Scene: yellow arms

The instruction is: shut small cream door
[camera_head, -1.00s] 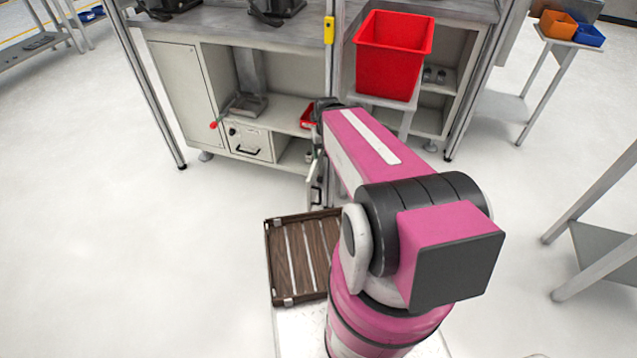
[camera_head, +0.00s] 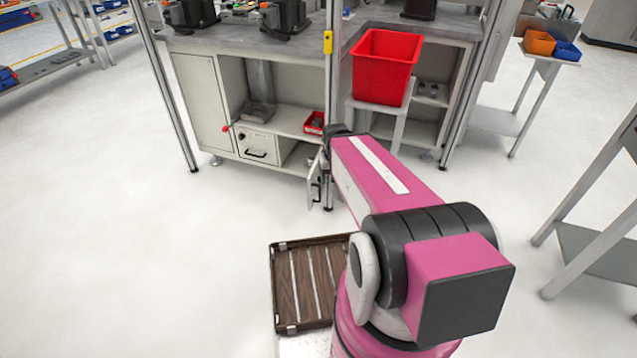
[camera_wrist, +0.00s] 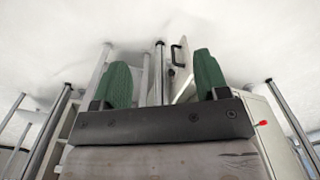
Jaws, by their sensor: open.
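The small cream door (camera_head: 314,180) stands open at the lower right of the cabinet, swung out toward me, with a dark handle on it. In the wrist view the door (camera_wrist: 184,72) and its black handle (camera_wrist: 177,53) show beyond my fingers, nearer the right finger. My gripper (camera_wrist: 158,82) has two green fingertips spread wide with nothing held between them. In the head view my pink arm reaches toward the cabinet beside the door, and my fingertips are hidden. I cannot tell whether a finger touches the door.
The cream cabinet (camera_head: 202,105) has an open shelf with a small red bin (camera_head: 314,123) and a closed drawer (camera_head: 257,146). A metal post (camera_head: 329,75) stands close to the door. A large red bin (camera_head: 382,70) sits on a stand at right. Floor left of the door is clear.

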